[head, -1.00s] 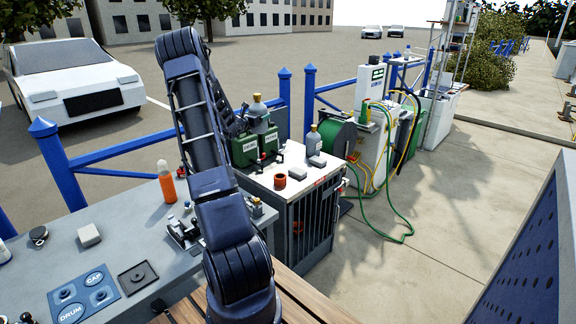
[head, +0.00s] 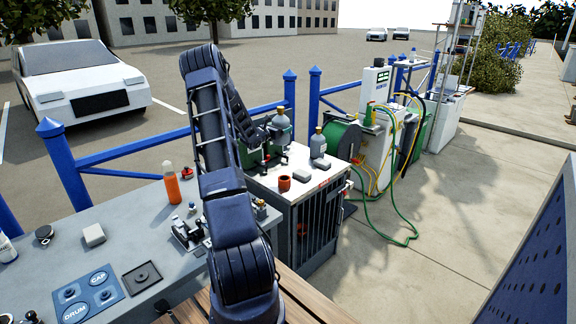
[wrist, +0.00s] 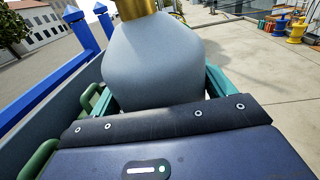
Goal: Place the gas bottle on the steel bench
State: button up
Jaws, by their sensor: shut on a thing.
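A grey gas bottle (head: 281,122) with a brass top is held upright in my gripper (head: 274,138), above the back of the white-topped cabinet. In the wrist view, the same bottle (wrist: 155,62) fills the middle between my teal fingers (wrist: 160,97). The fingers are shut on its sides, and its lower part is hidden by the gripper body. I take the long grey table (head: 137,229) at left to be the steel bench; it is well to the left of my gripper, and part of it is behind my arm.
A second grey bottle (head: 318,145), a grey block (head: 320,163) and an orange-brown cup (head: 285,183) stand on the cabinet (head: 262,184). The bench carries an orange bottle (head: 172,185), a pale block (head: 94,235) and a blue panel (head: 87,296). Bare bench lies between them.

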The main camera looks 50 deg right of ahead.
notch_tip(320, 180, down, 19)
dwell(0.8)
jog(key=shift+f, duration=0.1)
jog(key=o, duration=1.7)
jog(key=shift+f, duration=0.1)
